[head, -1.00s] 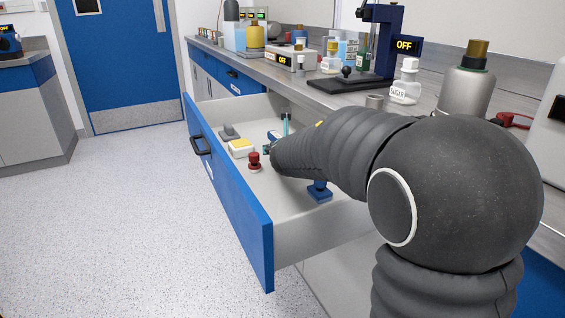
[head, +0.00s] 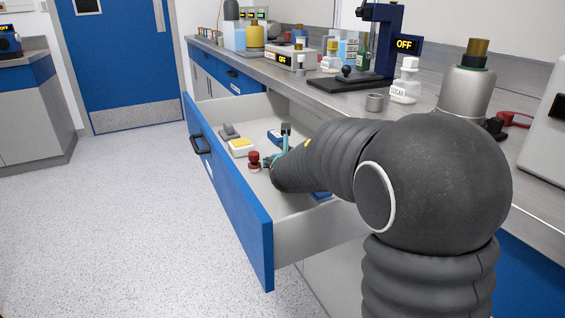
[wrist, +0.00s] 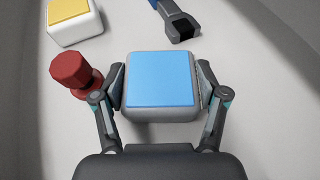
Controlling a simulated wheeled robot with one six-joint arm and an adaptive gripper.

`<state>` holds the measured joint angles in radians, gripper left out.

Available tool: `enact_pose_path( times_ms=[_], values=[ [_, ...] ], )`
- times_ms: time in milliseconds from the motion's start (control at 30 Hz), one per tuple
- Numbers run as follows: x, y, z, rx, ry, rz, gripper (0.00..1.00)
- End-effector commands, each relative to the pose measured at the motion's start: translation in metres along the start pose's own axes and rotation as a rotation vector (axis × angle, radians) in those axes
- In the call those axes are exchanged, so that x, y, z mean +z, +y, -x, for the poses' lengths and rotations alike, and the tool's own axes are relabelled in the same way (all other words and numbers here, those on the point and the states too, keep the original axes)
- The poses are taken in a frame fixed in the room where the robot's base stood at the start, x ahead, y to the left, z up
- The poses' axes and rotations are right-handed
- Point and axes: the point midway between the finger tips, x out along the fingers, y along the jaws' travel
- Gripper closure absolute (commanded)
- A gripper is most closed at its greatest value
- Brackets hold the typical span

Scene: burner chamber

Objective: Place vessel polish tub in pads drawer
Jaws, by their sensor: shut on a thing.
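The vessel polish tub (wrist: 160,86), a pale grey block-like tub with a flat blue top, is between the fingers of my gripper (wrist: 160,92) in the wrist view. Both fingers press on its sides. No label on it is readable. The pads drawer (head: 232,200), blue-fronted with a pale inside, is pulled out in the head view. My gripper is inside the drawer's outline, over its floor. In the head view my arm hides the tub. I cannot tell whether the tub touches the drawer floor.
A red knobbed piece (wrist: 75,75) stands close beside my left finger. A yellow-topped white block (wrist: 74,20) and a blue-handled tool with a grey jaw (wrist: 178,22) lie beyond. A grey item (head: 229,131) is farther back. The counter (head: 300,82) beside the drawer is crowded.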

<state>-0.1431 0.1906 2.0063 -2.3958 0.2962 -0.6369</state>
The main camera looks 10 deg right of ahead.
Motion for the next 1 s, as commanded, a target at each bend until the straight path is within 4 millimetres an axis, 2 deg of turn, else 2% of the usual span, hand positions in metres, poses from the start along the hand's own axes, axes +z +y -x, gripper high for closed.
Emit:
enact_pose_path(
  times_ms=[33, 100, 133, 600, 767, 1000],
  values=[
    [-0.002, 0.0, -0.001, 0.0, 0.0, 0.0, 0.25],
    [-0.001, 0.0, 0.0, 0.0, 0.0, 0.0, 0.08],
    [-0.001, 0.0, 0.0, 0.0, 0.0, 0.0, 0.03],
    [0.003, 0.0, 0.003, 0.0, 0.0, -0.001, 0.03],
    [0.003, 0.0, 0.025, 0.001, -0.003, -0.001, 0.03],
    [0.003, 0.001, 0.068, 0.002, -0.003, -0.002, 0.03]
  ],
)
